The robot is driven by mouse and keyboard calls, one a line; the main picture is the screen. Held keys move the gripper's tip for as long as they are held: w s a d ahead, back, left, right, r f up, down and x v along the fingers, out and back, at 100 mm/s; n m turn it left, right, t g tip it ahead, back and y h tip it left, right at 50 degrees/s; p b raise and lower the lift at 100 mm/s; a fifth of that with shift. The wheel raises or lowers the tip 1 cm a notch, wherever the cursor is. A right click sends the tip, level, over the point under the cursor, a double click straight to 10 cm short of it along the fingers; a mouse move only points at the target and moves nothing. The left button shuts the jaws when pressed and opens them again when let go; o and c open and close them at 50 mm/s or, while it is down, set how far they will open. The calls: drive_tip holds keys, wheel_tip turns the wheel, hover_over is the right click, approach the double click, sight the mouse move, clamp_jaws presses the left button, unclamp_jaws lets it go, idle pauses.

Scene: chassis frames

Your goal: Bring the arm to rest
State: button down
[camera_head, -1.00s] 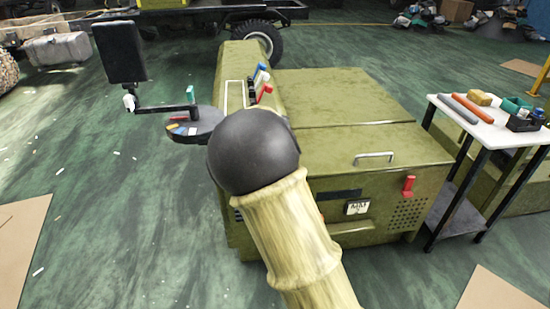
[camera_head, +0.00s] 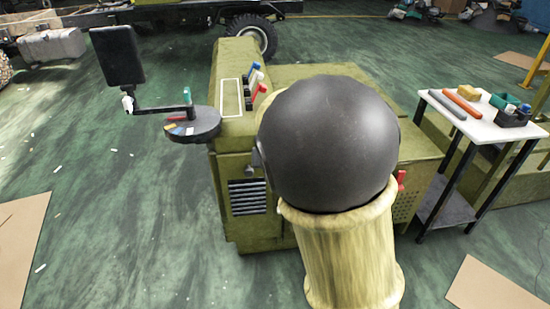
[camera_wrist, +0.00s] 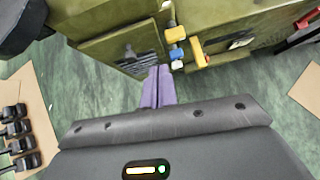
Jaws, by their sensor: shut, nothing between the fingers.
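My gripper (camera_wrist: 158,72) shows in the wrist view as two purple fingers pressed together, with nothing between them. It points towards the olive-green machine cabinet (camera_wrist: 120,45); I cannot tell whether it touches it. Blue, yellow and white parts (camera_wrist: 177,34) show just right of the fingertips. In the head view my arm, with a black round joint and a pale sleeve, covers much of the same cabinet (camera_head: 232,160). My gripper is hidden there.
A round dark tray (camera_head: 200,126) and a black screen (camera_head: 119,55) stand on the left of the cabinet. A white-topped table (camera_head: 485,128) with tools is on the right. Cardboard sheets (camera_head: 20,240) lie on the green floor. The left floor is mostly clear.

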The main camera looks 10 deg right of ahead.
drive_tip(key=shift+w+d+f, duration=0.1)
drive_tip(key=shift+w+d, duration=0.05)
drive_tip(key=s+d+f+m+g, duration=0.35)
drive_tip(key=s+d+m, duration=0.45)
drive_tip(key=m, duration=0.9)
drive_tip(key=s+a+f+m+g+y, duration=0.1)
drive_tip(key=s+f+m, duration=0.1)
drive_tip(key=s+m, duration=0.6)
drive_tip(key=s+a+f+m+g, duration=0.1)
drive_tip(key=s+f+m+g, duration=0.1)
drive_tip(key=s+m, duration=0.6)
wheel_tip(320, 180, up, 35)
drive_tip(key=w+m+p, duration=0.1)
drive_tip(key=w+p, duration=0.1)
drive_tip(key=p, duration=3.2)
drive_tip(key=shift+w+a+m, duration=0.15)
drive_tip(key=shift+m, duration=0.25)
drive_tip(key=shift+f, duration=0.1)
drive_tip(key=shift+w, duration=0.1)
